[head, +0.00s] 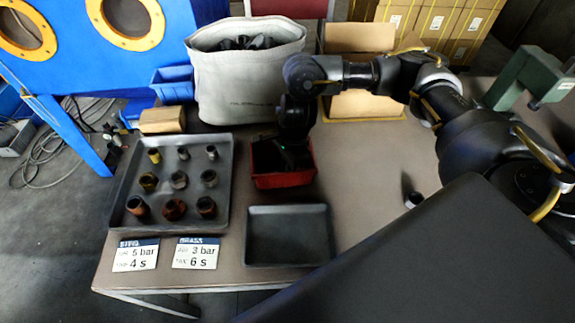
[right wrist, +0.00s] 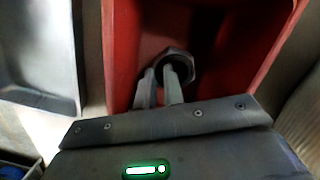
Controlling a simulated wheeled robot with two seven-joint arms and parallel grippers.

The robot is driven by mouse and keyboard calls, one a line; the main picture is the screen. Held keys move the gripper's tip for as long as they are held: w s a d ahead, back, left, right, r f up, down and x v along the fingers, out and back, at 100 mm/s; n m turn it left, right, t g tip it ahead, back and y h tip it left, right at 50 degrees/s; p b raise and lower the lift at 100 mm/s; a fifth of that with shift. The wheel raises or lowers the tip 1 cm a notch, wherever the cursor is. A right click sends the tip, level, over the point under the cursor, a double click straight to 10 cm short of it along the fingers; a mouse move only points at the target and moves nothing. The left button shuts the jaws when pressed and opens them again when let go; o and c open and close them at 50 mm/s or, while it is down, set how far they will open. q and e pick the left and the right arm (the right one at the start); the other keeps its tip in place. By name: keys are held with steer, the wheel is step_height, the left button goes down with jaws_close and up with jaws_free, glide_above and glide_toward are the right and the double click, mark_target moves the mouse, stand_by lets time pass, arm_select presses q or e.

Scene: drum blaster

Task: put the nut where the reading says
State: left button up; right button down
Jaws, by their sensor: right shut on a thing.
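A dark hex nut (right wrist: 172,54) is at the fingertips of my right gripper (right wrist: 165,82) in the right wrist view, inside a red bin (right wrist: 235,45). The gripper is shut on the nut; how the fingers sit in or around its hole is hard to tell. In the head view my right gripper (head: 290,155) points down into the red bin (head: 284,181), and the nut is hidden there. Two cards lie at the table's front edge: the left card (head: 136,255) shows 5 bar, 4 s and the right card (head: 196,253) shows 3 bar, 6 s. My left gripper is out of view.
An empty dark tray (head: 288,262) lies in front of the bin. A tray (head: 224,165) of several metal sleeves is left of it. A pale fabric bin (head: 235,95), an open cardboard box (head: 362,104) and a green device (head: 535,75) stand behind. A small dark cylinder (head: 413,200) stands at right.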

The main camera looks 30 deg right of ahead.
steer(key=shift+f, duration=0.25)
steer(key=c, duration=1.5)
jaws_free()
steer(key=shift+r, duration=0.55)
step_height(320, 180, up, 11)
steer(key=d, duration=0.1)
steer(key=shift+d+r, duration=0.15)
steer(key=shift+d, duration=0.25)
